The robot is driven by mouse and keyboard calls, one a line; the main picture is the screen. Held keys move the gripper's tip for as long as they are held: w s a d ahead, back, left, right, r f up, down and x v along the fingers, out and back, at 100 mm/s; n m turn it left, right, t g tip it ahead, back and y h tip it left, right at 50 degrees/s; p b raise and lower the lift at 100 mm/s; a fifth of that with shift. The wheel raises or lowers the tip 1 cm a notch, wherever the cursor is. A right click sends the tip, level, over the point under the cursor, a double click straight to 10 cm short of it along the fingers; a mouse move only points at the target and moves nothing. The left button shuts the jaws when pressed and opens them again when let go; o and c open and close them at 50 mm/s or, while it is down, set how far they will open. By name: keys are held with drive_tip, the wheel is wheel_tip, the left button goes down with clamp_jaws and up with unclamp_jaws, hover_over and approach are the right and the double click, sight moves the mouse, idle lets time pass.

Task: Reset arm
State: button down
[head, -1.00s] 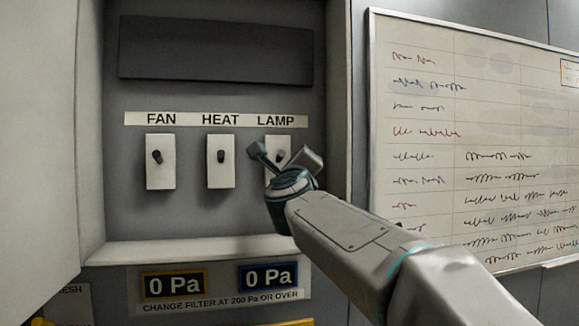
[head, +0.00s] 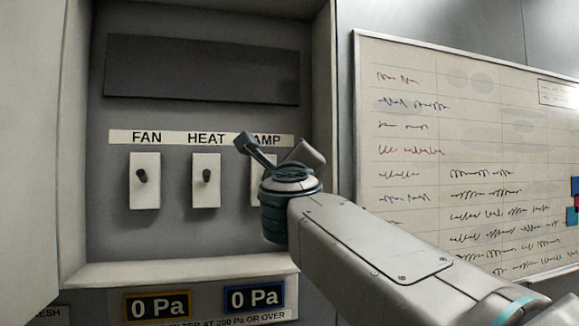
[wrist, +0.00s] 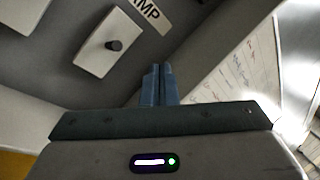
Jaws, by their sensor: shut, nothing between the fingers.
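My gripper shows in the wrist view (wrist: 158,85) with its two fingers together and nothing between them. In the head view the end of my arm is in front of the right side of the control panel (head: 225,225). It hides much of the LAMP switch (head: 257,180) and the first letter of its label. The wrist view shows the LAMP switch plate (wrist: 92,55) with its dark knob, up and left of the fingers and apart from them. The FAN switch (head: 145,180) and HEAT switch (head: 206,180) stand clear to the left.
The panel sits in a recess with a side wall (head: 322,90) on the right and a ledge (head: 170,272) below. Two 0 Pa displays (head: 157,305) are under the ledge. A whiteboard (head: 450,130) hangs on the right. A pale panel (head: 30,150) stands at the left.

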drive_tip(key=s+d+f+n+g+y, duration=0.1)
drive_tip(key=s+f+n+g+y, duration=0.25)
drive_tip(key=f+n, duration=0.7)
drive_tip(key=s+d+f+n+g+y, duration=0.15)
drive_tip(key=f+n+g, duration=0.25)
drive_tip(key=f+n, duration=0.7)
drive_tip(key=s+d+f+n+g+h, duration=0.1)
drive_tip(key=s+d+f+g, duration=0.2)
drive_tip(key=s+f, duration=0.3)
drive_tip(key=s+d+f+n+g+h, duration=0.2)
drive_tip(key=s+d+f+g, duration=0.2)
drive_tip(key=s+f, duration=0.3)
drive_tip(key=s+d+f+n+g+h, duration=0.1)
drive_tip(key=s+d+f, duration=0.4)
drive_tip(key=f, duration=1)
drive_tip(key=shift+s+n+g+h, duration=0.35)
drive_tip(key=shift+s+g+h, duration=0.15)
drive_tip(key=shift+s+g, duration=0.55)
drive_tip(key=shift+w+f, duration=0.1)
drive_tip(key=shift+w, duration=0.05)
